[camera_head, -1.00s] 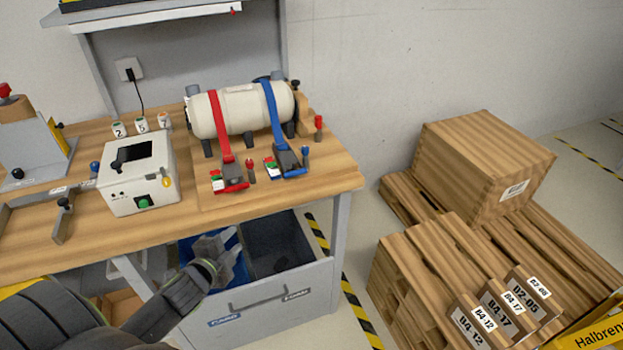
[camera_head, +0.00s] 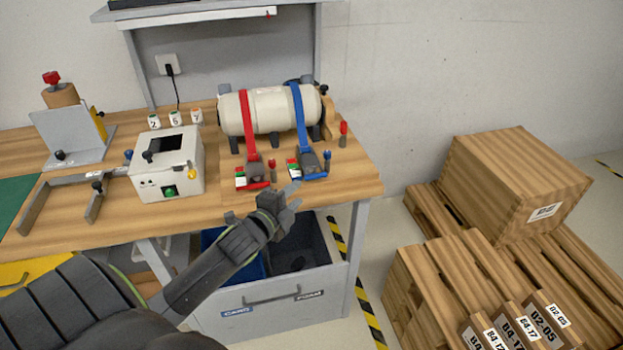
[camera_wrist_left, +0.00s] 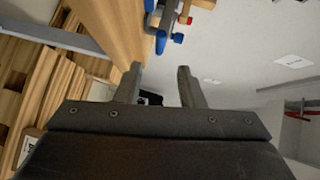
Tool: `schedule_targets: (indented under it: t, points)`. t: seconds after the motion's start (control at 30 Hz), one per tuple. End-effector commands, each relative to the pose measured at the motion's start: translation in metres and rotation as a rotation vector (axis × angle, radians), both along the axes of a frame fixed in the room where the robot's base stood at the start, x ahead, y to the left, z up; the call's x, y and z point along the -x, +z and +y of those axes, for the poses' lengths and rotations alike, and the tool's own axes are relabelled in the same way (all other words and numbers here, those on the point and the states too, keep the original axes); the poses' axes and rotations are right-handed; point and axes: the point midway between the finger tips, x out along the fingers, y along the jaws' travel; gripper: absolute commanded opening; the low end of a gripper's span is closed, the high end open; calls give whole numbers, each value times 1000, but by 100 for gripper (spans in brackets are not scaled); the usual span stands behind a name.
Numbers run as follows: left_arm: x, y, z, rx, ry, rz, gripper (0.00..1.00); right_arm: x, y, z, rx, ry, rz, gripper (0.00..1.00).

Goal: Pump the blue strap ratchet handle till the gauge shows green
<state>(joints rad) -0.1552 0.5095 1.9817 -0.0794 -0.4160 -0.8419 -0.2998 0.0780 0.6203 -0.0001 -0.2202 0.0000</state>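The blue strap (camera_head: 300,118) runs over a cream cylinder (camera_head: 270,108) on the wooden bench. Its ratchet with the blue handle (camera_head: 310,178) sits at the bench's front, beside a small gauge block with red, white and green parts (camera_head: 293,169). I cannot tell what the gauge reads. My left gripper (camera_head: 263,203) is in front of the bench edge, just below the ratchets and apart from them. In the left wrist view its two fingers (camera_wrist_left: 160,85) are spread with nothing between them. Blue parts (camera_wrist_left: 160,42) show beyond the fingertips there. My right gripper is not in view.
A red strap with its red ratchet (camera_head: 254,176) is just left of the blue one. A white box with a green button (camera_head: 168,168) stands further left. An open drawer (camera_head: 270,300) is below the gripper. Pallets with a wooden crate (camera_head: 510,185) stand at right.

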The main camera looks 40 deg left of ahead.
Motion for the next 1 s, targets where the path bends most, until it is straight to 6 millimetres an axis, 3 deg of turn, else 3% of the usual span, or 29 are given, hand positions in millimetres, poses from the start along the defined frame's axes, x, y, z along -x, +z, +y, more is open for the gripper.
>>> schedule_targets:
  t: [0.2, 0.5, 0.93, 1.0]
  points:
    - [-41, -4, 3, 1, 1, -1, 35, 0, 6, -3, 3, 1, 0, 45]
    - [-77, -10, 5, 2, 0, 0, 35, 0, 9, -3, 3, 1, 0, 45]
    - [-85, -12, 6, 0, 0, 0, 35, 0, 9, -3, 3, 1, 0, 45]
    - [-84, -12, 6, 0, 0, 0, 29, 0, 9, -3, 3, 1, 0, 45]
